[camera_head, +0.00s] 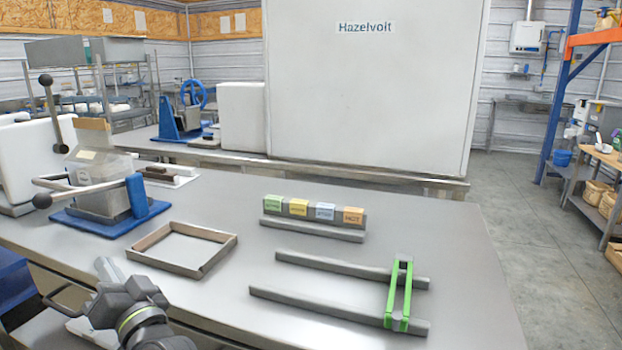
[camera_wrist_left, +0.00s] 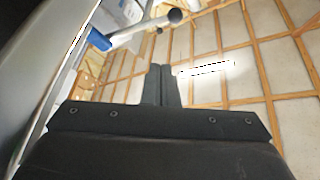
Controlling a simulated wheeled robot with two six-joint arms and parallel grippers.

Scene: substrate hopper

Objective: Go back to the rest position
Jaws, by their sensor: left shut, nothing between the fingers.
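My left gripper (camera_head: 108,270) is at the lower left of the head view, by the front edge of the grey table (camera_head: 240,290). In the left wrist view its two dark fingers (camera_wrist_left: 158,84) stand together, shut with nothing between them. That view looks up toward the ceiling beams, so the gripper is tilted upward. It is apart from the objects on the table. My right gripper is in neither view.
The hopper with lever arms on a blue base (camera_head: 112,222) stands beyond the left gripper. A shallow brown frame (camera_head: 183,249) lies right of it. Colored labelled blocks (camera_head: 313,212) sit on a grey rack. Grey rails with green bars (camera_head: 398,292) lie at the right.

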